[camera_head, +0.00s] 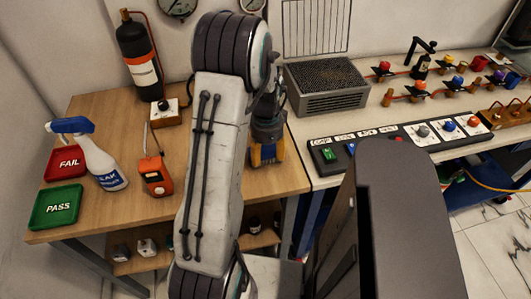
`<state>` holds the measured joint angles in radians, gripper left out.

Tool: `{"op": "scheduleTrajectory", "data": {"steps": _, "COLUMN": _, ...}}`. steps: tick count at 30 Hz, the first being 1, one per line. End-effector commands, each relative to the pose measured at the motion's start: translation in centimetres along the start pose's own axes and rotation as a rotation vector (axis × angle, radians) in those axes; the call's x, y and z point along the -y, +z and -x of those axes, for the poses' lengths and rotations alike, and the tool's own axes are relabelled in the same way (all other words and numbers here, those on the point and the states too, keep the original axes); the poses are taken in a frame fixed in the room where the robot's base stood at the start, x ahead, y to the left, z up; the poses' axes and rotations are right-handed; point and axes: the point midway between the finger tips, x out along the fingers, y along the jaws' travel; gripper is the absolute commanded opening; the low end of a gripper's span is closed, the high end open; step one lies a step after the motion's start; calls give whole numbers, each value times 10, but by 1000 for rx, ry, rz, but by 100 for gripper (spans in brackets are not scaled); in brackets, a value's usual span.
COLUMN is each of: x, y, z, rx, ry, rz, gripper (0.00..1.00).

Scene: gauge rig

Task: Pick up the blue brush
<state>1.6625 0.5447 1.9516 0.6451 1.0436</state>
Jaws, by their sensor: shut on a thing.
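My gripper (269,103) shows only in part, as a dark shape behind the right side of my pale arm link. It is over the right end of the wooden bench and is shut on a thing. My arm hides most of the jaws, and I cannot make out what is between them. A grey-blue and yellow thing (268,150) shows just below the gripper; I cannot tell whether it is held or stands on the bench. I cannot clearly make out a blue brush.
The wooden bench (95,115) bears a spray bottle (100,160), red FAIL tray (66,162), green PASS tray (55,208), orange meter (155,177) and black cylinder (138,58). Right, a pale counter holds a grey vented box (325,85), valves and a switch panel (400,141).

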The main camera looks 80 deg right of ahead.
Motion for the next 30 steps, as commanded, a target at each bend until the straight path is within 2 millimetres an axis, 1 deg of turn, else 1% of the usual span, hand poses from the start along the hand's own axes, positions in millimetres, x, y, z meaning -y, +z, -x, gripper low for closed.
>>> {"op": "scheduleTrajectory", "data": {"steps": 7, "x": 0, "y": 0, "z": 1, "rx": -1, "ry": -1, "rz": 0, "gripper": 24}}
{"op": "scheduleTrajectory", "data": {"steps": 11, "x": 0, "y": 0, "z": 7, "rx": -1, "ry": -2, "rz": 0, "gripper": 24}}
{"op": "scheduleTrajectory", "data": {"steps": 16, "x": 1, "y": 0, "z": 24, "rx": -2, "ry": -4, "rz": 0, "gripper": 24}}
{"op": "scheduleTrajectory", "data": {"steps": 19, "x": 1, "y": -1, "z": 42, "rx": -3, "ry": -5, "rz": 0, "gripper": 23}}
{"op": "scheduleTrajectory", "data": {"steps": 24, "x": -20, "y": -29, "z": 61, "rx": -3, "ry": -4, "rz": -7, "gripper": 23}}
{"op": "scheduleTrajectory", "data": {"steps": 30, "x": -42, "y": -57, "z": 82, "rx": -2, "ry": -3, "rz": -5, "gripper": 23}}
